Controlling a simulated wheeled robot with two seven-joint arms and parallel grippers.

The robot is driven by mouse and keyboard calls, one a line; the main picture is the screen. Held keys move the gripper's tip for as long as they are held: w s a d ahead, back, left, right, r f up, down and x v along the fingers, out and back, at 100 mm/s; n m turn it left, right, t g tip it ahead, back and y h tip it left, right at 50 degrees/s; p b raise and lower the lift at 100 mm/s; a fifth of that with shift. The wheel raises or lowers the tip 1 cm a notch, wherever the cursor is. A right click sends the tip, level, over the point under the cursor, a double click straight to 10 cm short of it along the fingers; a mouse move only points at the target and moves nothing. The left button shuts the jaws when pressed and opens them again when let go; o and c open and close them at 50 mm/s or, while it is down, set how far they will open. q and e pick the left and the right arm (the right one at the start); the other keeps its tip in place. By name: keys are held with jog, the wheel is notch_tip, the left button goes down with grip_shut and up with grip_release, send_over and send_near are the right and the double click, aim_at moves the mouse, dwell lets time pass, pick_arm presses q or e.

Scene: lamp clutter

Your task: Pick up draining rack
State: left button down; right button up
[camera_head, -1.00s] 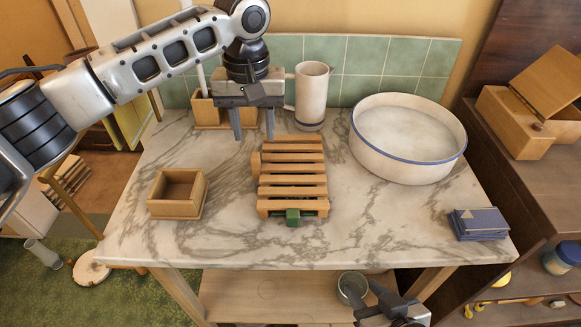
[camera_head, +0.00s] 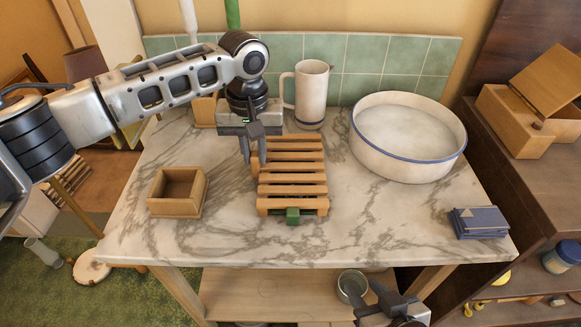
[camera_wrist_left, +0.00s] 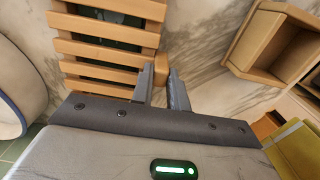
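The draining rack (camera_head: 292,178) is a slatted wooden rack lying on the marble tabletop, with green parts under its slats. Its slats also show in the wrist view (camera_wrist_left: 100,48). My left gripper (camera_head: 254,165) points down at the rack's left edge. In the wrist view its two fingers (camera_wrist_left: 161,78) stand close together, one on each side of a wooden end piece of the rack, and look shut on it. The rack still lies on the table. My right gripper (camera_head: 370,298) is below the table's front edge, empty, its fingers apart.
A small wooden box (camera_head: 177,208) stands left of the rack. A white pitcher (camera_head: 312,92) stands behind it, and a large white basin (camera_head: 407,160) to the right. Blue boxes (camera_head: 480,223) lie at the front right. Marble in front of the rack is clear.

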pick_arm(q)
notch_tip(320, 180, up, 10)
dwell(0.7)
jog(key=shift+f, duration=0.35)
jog(key=shift+f, duration=4.5)
jog(key=c, duration=1.6)
grip_release()
